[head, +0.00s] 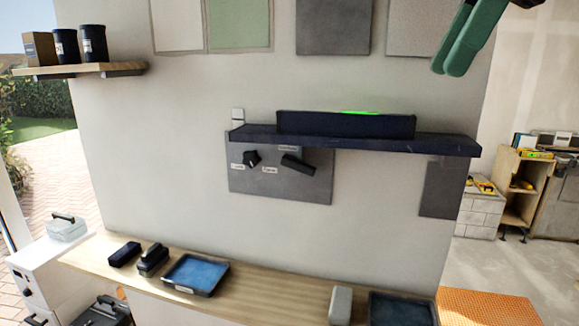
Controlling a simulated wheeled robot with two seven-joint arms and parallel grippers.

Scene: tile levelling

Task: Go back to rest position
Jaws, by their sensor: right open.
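My right gripper (466,52) hangs in from the top right corner of the head view. Its green fingers point down and are open, with nothing seen between them. It is above and in front of the right end of the dark wall shelf (450,145), apart from it. My left gripper is not in view. A long dark box (345,125) with a green glowing strip on top lies on the shelf. A grey panel (310,183) with two dark knobs is on the wall below.
A wooden counter (262,283) runs along the bottom with a blue tray (196,273), dark tools (152,259) and a second tray (400,309). A small shelf (100,69) holds canisters at upper left. Tile samples (334,26) hang above. Open floor lies at right.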

